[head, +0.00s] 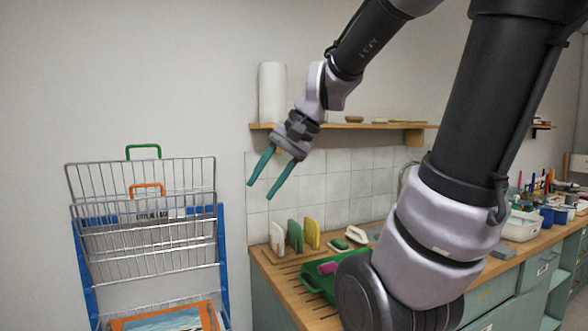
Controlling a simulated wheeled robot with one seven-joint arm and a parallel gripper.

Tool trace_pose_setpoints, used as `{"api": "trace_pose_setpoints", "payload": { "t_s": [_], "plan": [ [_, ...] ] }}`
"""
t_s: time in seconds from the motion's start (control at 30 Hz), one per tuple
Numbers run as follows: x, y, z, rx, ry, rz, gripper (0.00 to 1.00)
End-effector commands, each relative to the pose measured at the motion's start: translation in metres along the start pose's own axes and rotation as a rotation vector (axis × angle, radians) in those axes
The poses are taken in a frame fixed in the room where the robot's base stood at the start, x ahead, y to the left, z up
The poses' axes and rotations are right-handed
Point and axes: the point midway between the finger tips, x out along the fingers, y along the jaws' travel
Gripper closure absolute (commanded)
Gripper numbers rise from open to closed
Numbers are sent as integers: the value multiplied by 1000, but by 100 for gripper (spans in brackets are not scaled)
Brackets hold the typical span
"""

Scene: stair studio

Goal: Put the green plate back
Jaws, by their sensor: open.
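A green plate-like piece (294,236) stands upright on the wooden counter, between a white one (277,238) and a yellow one (312,233). I cannot tell from this view what holds them up. My gripper (259,191) has two teal fingers, spread apart with nothing between them. It hangs in the air in front of the wall, above and to the left of the upright pieces. A green tray (312,284) lies on the counter in front of them, with a pink item (327,267) at it; my arm hides its right part.
A wire basket rack (145,232) with a blue frame stands at left. A wall shelf (350,126) bears a white roll (272,92). A green-and-white item (341,244) lies right of the upright pieces. Containers crowd the counter's (290,297) right end.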

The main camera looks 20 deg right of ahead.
Motion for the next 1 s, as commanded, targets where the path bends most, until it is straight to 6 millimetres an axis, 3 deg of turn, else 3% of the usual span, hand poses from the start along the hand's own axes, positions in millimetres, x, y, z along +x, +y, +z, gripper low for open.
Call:
{"api": "trace_pose_setpoints", "payload": {
  "t_s": [0.1, 0.3, 1.0],
  "plan": [
    [-28, 17, 7, -167, 157, 62, 54],
    [-55, 32, 7, -321, 318, 122, 54],
    [-59, 34, 7, -343, 343, 132, 54]
  ]
}}
